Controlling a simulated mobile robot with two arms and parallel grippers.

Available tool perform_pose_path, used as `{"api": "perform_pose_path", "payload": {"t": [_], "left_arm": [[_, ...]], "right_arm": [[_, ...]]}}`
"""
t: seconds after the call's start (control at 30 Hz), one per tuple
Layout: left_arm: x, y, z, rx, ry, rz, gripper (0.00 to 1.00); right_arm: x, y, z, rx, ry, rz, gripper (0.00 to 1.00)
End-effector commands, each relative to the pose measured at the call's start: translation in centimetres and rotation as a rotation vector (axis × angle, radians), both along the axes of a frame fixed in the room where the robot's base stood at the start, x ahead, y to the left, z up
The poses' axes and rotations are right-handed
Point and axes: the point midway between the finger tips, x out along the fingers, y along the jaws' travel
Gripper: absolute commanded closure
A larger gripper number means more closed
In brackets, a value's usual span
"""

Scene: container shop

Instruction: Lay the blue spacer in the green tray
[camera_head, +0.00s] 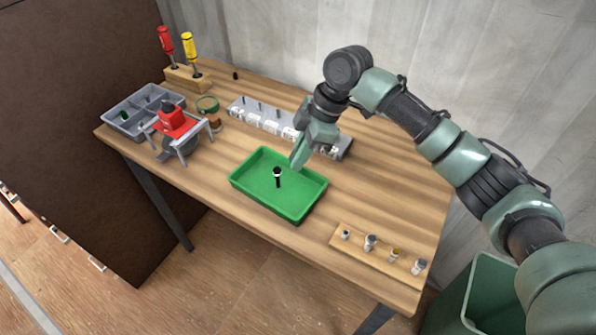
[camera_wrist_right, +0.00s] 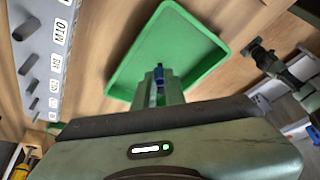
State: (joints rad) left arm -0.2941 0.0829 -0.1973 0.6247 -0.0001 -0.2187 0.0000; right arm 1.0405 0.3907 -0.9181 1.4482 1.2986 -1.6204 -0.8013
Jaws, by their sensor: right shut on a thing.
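The green tray (camera_head: 243,182) lies on the wooden table, and it also shows in the right wrist view (camera_wrist_right: 190,75). My right gripper (camera_head: 297,160) is above the tray's back right edge, pointing down. The fingers hide the spacer in the head view. A small black peg-like piece with a white band (camera_head: 277,175) shows over the tray in the head view. My left gripper is not in view.
A grey labelled rack (camera_head: 265,121) stands behind the tray. A board with several small fittings (camera_head: 376,253) is at the front right. A red clamp fixture (camera_head: 172,122) and a grey divided bin (camera_head: 130,118) are at the left. The table right of the tray is clear.

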Motion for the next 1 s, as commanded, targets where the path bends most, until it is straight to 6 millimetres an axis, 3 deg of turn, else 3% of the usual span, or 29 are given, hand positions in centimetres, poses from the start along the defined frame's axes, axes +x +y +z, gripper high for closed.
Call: {"api": "perform_pose_path", "payload": {"t": [0.17,0.53,0.9,0.93,1.0], "left_arm": [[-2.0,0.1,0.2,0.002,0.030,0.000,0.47],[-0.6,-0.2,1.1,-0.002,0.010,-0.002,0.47],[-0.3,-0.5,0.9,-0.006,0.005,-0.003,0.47],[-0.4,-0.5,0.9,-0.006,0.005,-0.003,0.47],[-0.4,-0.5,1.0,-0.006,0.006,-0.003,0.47]], "right_arm": [[0.0,0.0,-1.9,-0.001,0.000,0.000,1.00],[0.0,-0.1,-6.1,-0.001,0.001,-0.002,1.00],[0.0,0.0,-6.6,0.000,-0.001,0.000,1.00],[0.0,0.0,-6.6,0.000,-0.001,0.000,0.83],[0.0,0.0,-6.6,0.000,-0.001,0.000,0.80]]}}
